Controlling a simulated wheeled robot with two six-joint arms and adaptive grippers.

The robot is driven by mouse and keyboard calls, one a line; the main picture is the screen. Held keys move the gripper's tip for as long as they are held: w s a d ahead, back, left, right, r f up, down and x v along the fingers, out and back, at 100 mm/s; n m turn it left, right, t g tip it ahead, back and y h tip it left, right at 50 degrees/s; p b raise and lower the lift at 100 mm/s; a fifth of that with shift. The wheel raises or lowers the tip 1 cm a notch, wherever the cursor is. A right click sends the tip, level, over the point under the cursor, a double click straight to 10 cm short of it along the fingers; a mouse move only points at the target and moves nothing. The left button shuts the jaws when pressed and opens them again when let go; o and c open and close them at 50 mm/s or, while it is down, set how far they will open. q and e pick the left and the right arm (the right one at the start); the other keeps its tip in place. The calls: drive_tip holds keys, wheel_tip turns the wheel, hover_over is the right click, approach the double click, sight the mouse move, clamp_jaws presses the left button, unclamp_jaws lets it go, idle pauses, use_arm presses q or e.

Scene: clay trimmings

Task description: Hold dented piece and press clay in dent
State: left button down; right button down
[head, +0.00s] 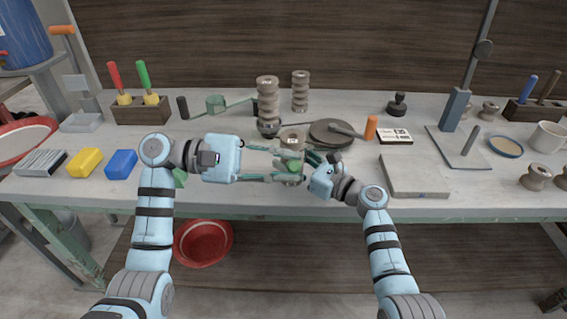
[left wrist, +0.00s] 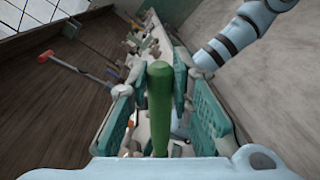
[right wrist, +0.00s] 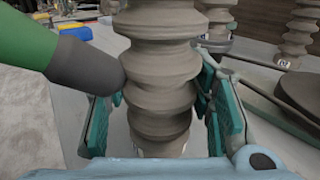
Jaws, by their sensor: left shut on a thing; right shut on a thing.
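My right gripper (head: 308,157) is shut on a grey ribbed clay piece (head: 291,137) near the front middle of the bench. In the right wrist view the piece (right wrist: 160,65) stands upright between the fingers. My left gripper (head: 294,166) comes in from the left and is shut on a green-handled tool (left wrist: 159,100). In the right wrist view the tool's dark grey end (right wrist: 88,66) reaches the left side of the ribbed piece and appears to touch it. I cannot make out a dent; the fingers and tool hide part of the piece.
Ribbed clay columns (head: 267,98) stand behind my grippers. A dark round disc (head: 330,137) and an orange-handled tool (head: 370,127) lie behind right. A grey slab (head: 415,178) is at the right. Yellow (head: 85,162) and blue (head: 121,164) blocks sit left. A red basin (head: 203,262) is below.

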idle(0.5)
use_arm(q)
drive_tip(key=s+r, duration=0.3)
drive_tip(key=s, duration=0.3)
idle(0.5)
use_arm(e)
drive_tip(key=c, duration=0.7)
unclamp_jaws()
